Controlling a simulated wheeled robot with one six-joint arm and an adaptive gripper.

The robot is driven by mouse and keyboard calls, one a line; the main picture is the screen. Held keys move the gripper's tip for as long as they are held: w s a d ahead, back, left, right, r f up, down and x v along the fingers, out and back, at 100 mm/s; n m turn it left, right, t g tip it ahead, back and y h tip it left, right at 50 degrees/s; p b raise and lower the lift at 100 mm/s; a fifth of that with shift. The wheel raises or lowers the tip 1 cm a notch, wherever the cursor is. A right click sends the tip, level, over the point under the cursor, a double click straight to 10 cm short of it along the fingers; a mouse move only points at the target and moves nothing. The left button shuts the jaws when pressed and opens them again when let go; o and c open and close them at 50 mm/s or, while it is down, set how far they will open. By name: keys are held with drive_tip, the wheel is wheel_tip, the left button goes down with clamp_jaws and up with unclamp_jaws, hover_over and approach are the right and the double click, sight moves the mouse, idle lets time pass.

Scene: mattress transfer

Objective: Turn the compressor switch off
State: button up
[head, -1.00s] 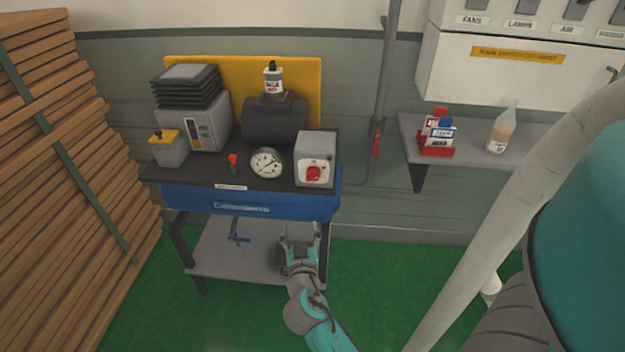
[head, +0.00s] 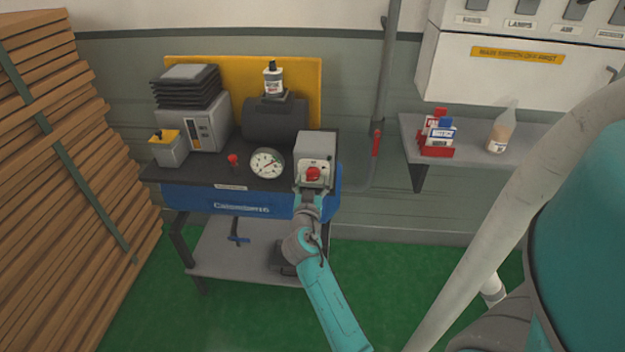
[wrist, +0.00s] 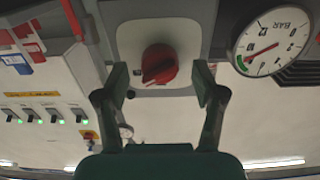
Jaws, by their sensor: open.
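The compressor switch is a red rotary knob (head: 313,174) on a white plate on the front of a grey box (head: 316,146), at the right end of the compressor bench. In the wrist view the red knob (wrist: 159,64) is large and central, its grip ridge slanted. My gripper (wrist: 160,74) is open, with one finger on each side of the knob and a visible gap to it on both sides. In the head view my gripper (head: 313,185) is right in front of the switch box, and the fingers partly cover the plate. Whether the fingertips touch the plate is unclear.
A round pressure gauge (head: 267,163) sits just left of the switch box; it also shows in the wrist view (wrist: 270,42). A shelf (head: 470,150) with red-and-blue items and a bottle is to the right. Stacked wooden planks (head: 70,170) stand at the left.

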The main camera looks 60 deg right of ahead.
drive_tip(key=shift+w+d, duration=0.25)
drive_tip(key=shift+d, duration=0.45)
drive_tip(key=c, duration=1.1)
drive_tip(key=shift+c, duration=0.2)
drive_tip(key=shift+n, duration=0.3)
drive_tip(key=n, duration=1.1)
drive_tip(key=shift+s+r, duration=0.1)
drive_tip(key=shift+n, duration=0.3)
